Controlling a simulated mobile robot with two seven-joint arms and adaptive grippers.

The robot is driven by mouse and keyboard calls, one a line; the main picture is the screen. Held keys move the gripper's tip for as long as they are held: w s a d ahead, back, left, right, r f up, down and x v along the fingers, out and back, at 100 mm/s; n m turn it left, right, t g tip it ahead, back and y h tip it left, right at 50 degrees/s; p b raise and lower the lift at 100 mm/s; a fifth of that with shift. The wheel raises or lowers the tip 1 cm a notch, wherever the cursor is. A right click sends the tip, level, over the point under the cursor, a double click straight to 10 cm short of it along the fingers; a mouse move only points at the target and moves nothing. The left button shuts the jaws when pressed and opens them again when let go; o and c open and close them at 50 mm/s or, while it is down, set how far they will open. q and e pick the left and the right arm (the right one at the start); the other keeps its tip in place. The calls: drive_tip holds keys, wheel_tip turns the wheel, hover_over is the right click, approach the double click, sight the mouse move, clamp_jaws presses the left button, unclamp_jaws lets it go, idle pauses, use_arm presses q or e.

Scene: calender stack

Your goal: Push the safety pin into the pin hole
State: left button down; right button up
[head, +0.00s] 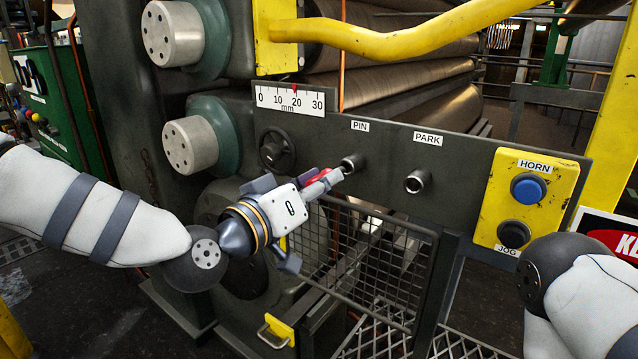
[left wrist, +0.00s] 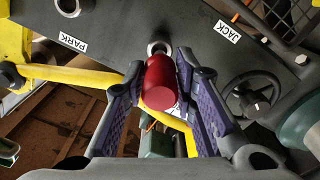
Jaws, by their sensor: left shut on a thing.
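The safety pin shows in the left wrist view as a thick red handle (left wrist: 168,88); in the head view a bit of its red (head: 318,175) shows between my fingers. My left gripper (head: 325,182) is shut on it, with a purple-grey finger on each side in the left wrist view (left wrist: 165,95). The pin hole (head: 352,162) is a metal collar under the PIN label, just beyond the fingertips. In the left wrist view the collar (left wrist: 157,47) shows right behind the handle. The handle hides the shaft, so I cannot tell whether it is inside. My right gripper is out of view.
An empty PARK collar (head: 417,181) is right of the pin hole. A yellow HORN and JOG box (head: 526,200) is farther right. A handwheel (head: 277,149) is left of the hole, and a mesh guard (head: 375,260) hangs below. A yellow bar (head: 400,40) crosses above.

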use_arm(q)
drive_tip(key=shift+b+x, duration=0.6)
drive_tip(key=shift+x, duration=1.75)
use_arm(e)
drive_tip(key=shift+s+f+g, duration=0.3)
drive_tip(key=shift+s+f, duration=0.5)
use_arm(q)
drive_tip(key=c, duration=1)
unclamp_jaws()
drive_tip(key=shift+o, duration=0.2)
drive_tip(key=shift+s+a, duration=0.1)
drive_tip(key=shift+s+a+r+p, duration=0.2)
drive_tip(key=shift+s+a+p, duration=0.2)
drive_tip(key=shift+s, duration=0.15)
drive_tip(key=shift+p+v, duration=0.55)
drive_tip(key=shift+v, duration=1)
drive_tip(key=shift+f+v, duration=0.25)
drive_tip(key=shift+v, duration=0.95)
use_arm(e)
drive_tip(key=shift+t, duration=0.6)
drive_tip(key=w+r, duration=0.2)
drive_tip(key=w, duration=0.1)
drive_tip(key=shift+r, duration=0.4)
